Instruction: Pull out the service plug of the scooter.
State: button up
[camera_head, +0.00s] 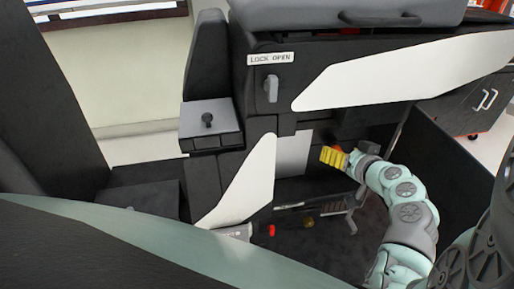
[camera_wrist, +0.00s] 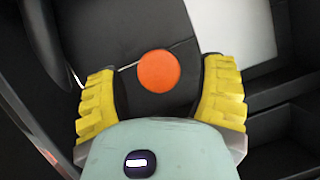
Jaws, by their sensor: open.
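The round orange disc (camera_wrist: 158,70), which looks like the service plug, shows in the wrist view on a dark panel, between the yellow fingers of my gripper (camera_wrist: 160,82). The fingers are spread, one on each side of the disc, and nothing is gripped. How far the disc lies beyond the fingertips is hard to tell. In the head view my gripper (camera_head: 333,157) is inside the open bay of the scooter (camera_head: 258,85), at the right. A small orange-red patch (camera_head: 338,146) shows just behind it, mostly hidden.
A light grey panel (camera_head: 293,154) is left of my gripper. A dark side wall (camera_head: 460,160) stands to the right of my arm. A label reading "LOCK OPEN" (camera_head: 271,58) sits above a grey handle (camera_head: 272,88). A small red part (camera_head: 271,230) lies low in the bay.

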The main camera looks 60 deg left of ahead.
jog(key=shift+a+f, duration=0.25)
jog(key=shift+a, duration=0.45)
jog(key=shift+o, duration=0.3)
jog(key=shift+w+d, duration=0.1)
grip_shut()
jog(key=shift+s+d+f+b, duration=0.15)
jog(key=shift+d+b, duration=0.1)
jog(key=shift+d, duration=0.2)
jog(key=shift+s+d+f+b, duration=0.1)
jog(key=shift+s+d+b, duration=0.1)
jog(key=shift+d, duration=0.25)
jog(key=shift+s+d+b, duration=0.3)
jog(key=shift+d+b, duration=0.1)
jog(key=shift+d, duration=0.35)
jog(key=shift+s+d+b, duration=0.3)
jog(key=shift+d+b, duration=0.1)
jog(key=shift+d, duration=0.3)
